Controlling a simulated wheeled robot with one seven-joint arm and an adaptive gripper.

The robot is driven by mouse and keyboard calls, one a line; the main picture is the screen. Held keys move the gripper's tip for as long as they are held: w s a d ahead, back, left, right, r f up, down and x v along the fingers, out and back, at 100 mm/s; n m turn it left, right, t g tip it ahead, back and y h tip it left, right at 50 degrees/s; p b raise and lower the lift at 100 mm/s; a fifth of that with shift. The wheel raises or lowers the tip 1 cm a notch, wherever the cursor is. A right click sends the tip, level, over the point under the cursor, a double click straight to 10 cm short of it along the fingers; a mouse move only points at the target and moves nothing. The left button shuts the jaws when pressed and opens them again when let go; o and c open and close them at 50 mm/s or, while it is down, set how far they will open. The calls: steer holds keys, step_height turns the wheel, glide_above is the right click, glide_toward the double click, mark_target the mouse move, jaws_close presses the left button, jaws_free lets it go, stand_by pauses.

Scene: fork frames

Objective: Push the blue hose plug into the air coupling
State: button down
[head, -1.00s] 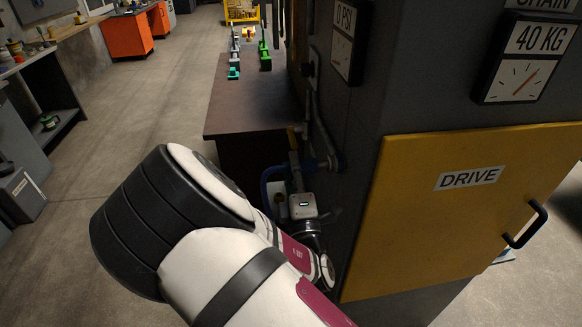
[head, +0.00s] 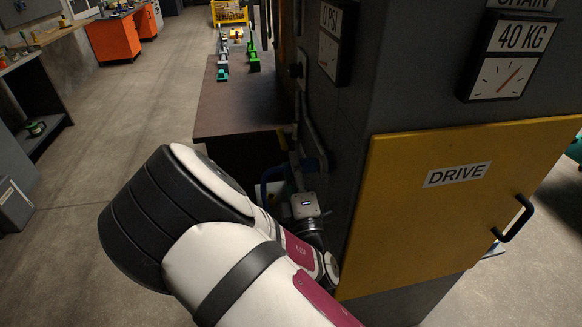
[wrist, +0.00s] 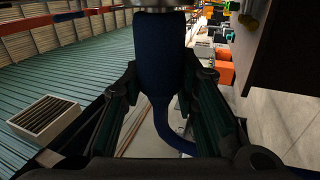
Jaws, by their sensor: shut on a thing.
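The blue hose plug (wrist: 158,55) stands between the two fingers of my gripper (wrist: 168,78) in the wrist view. The fingers are shut on it from both sides. Its upper end meets a round metal fitting (wrist: 160,5) at the top edge, which looks like the air coupling; how deep the plug sits in it cannot be told. The blue hose (wrist: 176,130) bends down and right below the fingers. In the head view, a blue hose loop (head: 268,180) shows beside my wrist, close to the dark cabinet wall. My arm hides most of the plug there.
A dark cabinet with a yellow DRIVE panel (head: 440,215) and a 40 KG gauge (head: 508,60) stands close on the right. A dark-topped table (head: 240,110) with small green and grey parts lies beyond. Open floor (head: 120,110) is on the left.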

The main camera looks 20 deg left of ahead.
steer(key=c, duration=1.2)
jaws_free()
steer(key=v, duration=1.2)
steer(key=shift+f, duration=0.1)
